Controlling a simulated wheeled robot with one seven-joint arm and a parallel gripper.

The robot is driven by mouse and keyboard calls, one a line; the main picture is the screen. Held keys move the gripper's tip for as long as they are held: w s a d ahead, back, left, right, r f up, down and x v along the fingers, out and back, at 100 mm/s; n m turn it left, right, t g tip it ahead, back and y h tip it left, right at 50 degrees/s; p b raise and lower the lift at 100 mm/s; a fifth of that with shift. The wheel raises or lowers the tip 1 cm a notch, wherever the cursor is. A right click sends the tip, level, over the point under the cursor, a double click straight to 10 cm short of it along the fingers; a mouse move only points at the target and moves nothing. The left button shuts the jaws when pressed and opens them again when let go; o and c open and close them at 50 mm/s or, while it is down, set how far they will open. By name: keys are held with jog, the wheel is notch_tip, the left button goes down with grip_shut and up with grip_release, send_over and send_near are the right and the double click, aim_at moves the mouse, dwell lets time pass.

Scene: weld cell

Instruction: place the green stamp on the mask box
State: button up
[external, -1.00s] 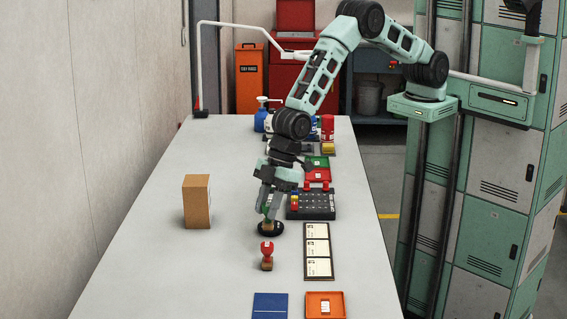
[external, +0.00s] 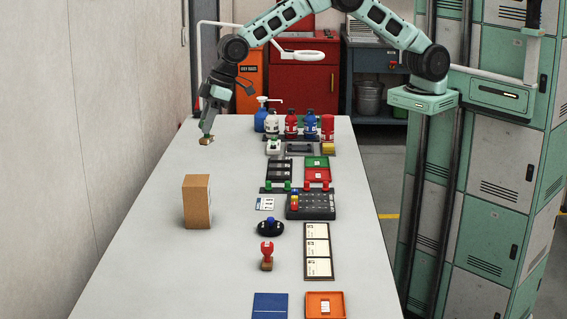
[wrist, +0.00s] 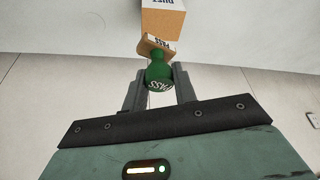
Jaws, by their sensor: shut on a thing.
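The green stamp (wrist: 158,68) has a green handle and a wooden base marked "PASS". My gripper (wrist: 158,82) is shut on its handle in the wrist view. In the external view my gripper (external: 207,128) holds the stamp (external: 206,140) at the far left of the table, beyond the mask box. The mask box (external: 196,202) is a tall brown carton standing upright on the left of the table. Part of it, with lettering, shows past the stamp base in the wrist view (wrist: 163,20). The stamp and box look apart in the external view.
A red stamp (external: 267,256) stands in front, near a round black pad (external: 270,228) with a blue knob. Trays, cards and bottles (external: 291,124) line the right side of the table (external: 150,270). The tabletop around the box is clear.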

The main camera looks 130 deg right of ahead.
aim_at(206, 137)
jog(key=shift+s+d+f+p, duration=0.1)
jog(key=shift+d+f+p, duration=0.15)
jog(key=shift+p, duration=0.05)
notch_tip(206, 137, down, 4)
jog(key=shift+f+p, duration=0.15)
jog(key=shift+p, duration=0.85)
notch_tip(206, 137, down, 4)
jog(key=shift+f+p, duration=0.25)
jog(key=shift+p, duration=0.85)
jog(key=shift+f, duration=0.2)
jog(key=shift+f, duration=0.1)
jog(key=shift+f+b, duration=0.15)
jog(key=shift+b, duration=0.2)
jog(key=o, duration=1)
jog(key=shift+c, duration=0.2)
jog(key=shift+r, duration=0.2)
